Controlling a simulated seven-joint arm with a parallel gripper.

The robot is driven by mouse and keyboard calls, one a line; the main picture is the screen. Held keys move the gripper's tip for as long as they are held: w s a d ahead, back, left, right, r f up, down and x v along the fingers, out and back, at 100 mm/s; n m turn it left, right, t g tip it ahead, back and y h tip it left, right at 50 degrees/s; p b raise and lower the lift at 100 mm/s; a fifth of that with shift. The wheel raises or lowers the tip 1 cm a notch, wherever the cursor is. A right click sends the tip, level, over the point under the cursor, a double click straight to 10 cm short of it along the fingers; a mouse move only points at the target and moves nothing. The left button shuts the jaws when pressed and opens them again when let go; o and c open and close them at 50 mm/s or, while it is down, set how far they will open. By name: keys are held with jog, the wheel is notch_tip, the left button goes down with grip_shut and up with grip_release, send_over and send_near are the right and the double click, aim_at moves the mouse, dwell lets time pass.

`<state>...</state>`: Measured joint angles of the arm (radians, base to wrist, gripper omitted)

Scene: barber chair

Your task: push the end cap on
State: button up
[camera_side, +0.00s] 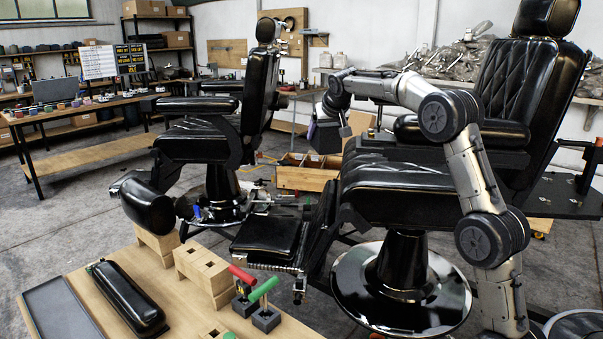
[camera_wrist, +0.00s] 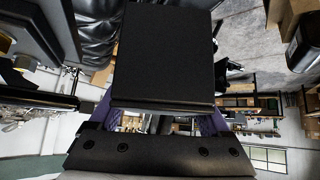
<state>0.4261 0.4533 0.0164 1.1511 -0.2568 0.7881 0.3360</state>
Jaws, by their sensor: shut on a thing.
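My gripper (camera_side: 327,122) is beside the near barber chair's seat, left of its armrest, in the side view. In the wrist view its purple fingers (camera_wrist: 158,112) are at both sides of a black block (camera_wrist: 167,50), with the jaws shut on it. The block has a flat, plain face; I take it for the end cap, though its far side is hidden. In the side view the held part is small and dark. The near barber chair (camera_side: 400,185) has a black seat, an armrest (camera_side: 448,154) and a footrest (camera_side: 268,238). I cannot tell which part takes the cap.
A wooden bench (camera_side: 190,315) at the front holds a black pad (camera_side: 128,298), wooden blocks (camera_side: 205,268) and red-handled (camera_side: 243,275) and green-handled (camera_side: 263,289) tools in stands. A second chair (camera_side: 200,140) and an open wooden crate (camera_side: 305,178) stand behind.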

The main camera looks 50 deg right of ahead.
jog(key=s+d+r+m+g+h, duration=0.1)
jog(key=s+d+r+m, duration=0.1)
jog(key=s+d+r, duration=0.2)
jog(key=s+d+r+m+g+h, duration=0.1)
jog(key=s+d+r, duration=0.3)
jog(key=r, duration=0.5)
jog(key=shift+s+r+m, duration=0.2)
jog(key=shift+s+m, duration=0.6)
jog(key=shift+s, duration=0.4)
send_over(370, 130)
jog(key=shift+f, duration=2.9)
jog(key=shift+f, duration=2.55)
jog(key=o, duration=1.4)
jog(key=shift+f, duration=0.1)
jog(key=shift+c, duration=0.2)
jog(key=v, duration=1.4)
